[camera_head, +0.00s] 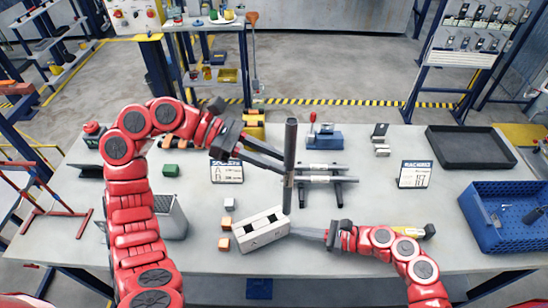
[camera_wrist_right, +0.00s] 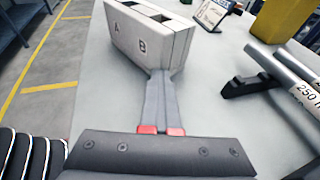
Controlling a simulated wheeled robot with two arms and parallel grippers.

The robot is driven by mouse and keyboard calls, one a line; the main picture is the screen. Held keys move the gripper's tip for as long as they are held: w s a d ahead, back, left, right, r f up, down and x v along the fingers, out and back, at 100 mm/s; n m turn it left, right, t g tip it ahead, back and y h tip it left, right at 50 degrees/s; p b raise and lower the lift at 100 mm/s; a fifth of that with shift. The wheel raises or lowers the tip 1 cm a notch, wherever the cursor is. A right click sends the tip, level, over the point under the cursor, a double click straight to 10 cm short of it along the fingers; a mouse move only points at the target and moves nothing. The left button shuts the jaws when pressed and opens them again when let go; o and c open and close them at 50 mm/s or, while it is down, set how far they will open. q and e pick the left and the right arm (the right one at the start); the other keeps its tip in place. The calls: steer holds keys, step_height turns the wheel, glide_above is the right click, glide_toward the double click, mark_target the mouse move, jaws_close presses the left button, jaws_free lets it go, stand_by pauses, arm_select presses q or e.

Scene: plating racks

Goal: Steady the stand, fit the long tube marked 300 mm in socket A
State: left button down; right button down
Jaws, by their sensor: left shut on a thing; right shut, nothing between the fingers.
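My left gripper (camera_head: 285,167) is shut on a long dark tube (camera_head: 290,140) and holds it upright. The tube's lower end is by the right end of the stand in the picture; I cannot tell its height above it, and no marking on it is readable. The stand (camera_head: 262,236) is a pale block with dark sockets on top, lettered A and B on its front. It also shows in the right wrist view (camera_wrist_right: 150,38), where its sockets look empty. My right gripper (camera_head: 292,231) is shut and empty, its fingertips (camera_wrist_right: 160,72) at the stand's end, apparently touching it.
Grey tubes (camera_head: 322,179) lie on a dark cradle behind; one reads 250 in the wrist view (camera_wrist_right: 305,90). A lettered card (camera_head: 227,173), small wooden cubes (camera_head: 224,244) and a grey bin (camera_head: 172,218) are left. A blue crate (camera_head: 490,235) and black tray (camera_head: 470,150) are right.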

stand_by(0.9)
jaws_free()
stand_by(0.4)
